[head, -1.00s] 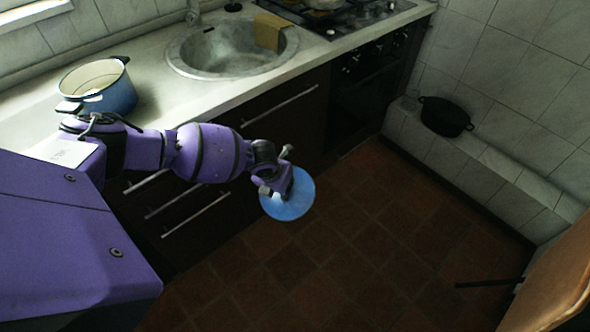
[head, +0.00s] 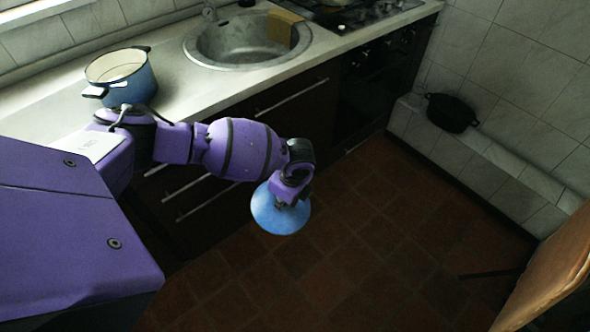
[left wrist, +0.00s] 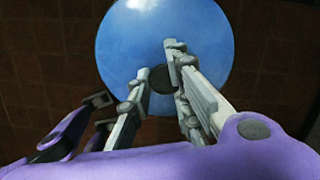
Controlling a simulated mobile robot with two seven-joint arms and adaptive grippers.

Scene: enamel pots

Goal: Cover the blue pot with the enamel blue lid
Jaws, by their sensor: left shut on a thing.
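The blue pot (head: 136,86) stands uncovered on the counter at the upper left of the head view, with its cream inside showing. My left gripper (head: 288,198) is shut on the enamel blue lid (head: 279,217) and holds it in the air over the floor, in front of the cabinets. In the left wrist view the lid (left wrist: 200,32) is a round blue disc, and the fingers of my left gripper (left wrist: 162,80) close around its dark knob (left wrist: 161,82). My right gripper is in neither view.
A black pot (head: 451,113) sits on a tiled ledge at the right. A wooden panel (head: 548,268) stands at the lower right.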

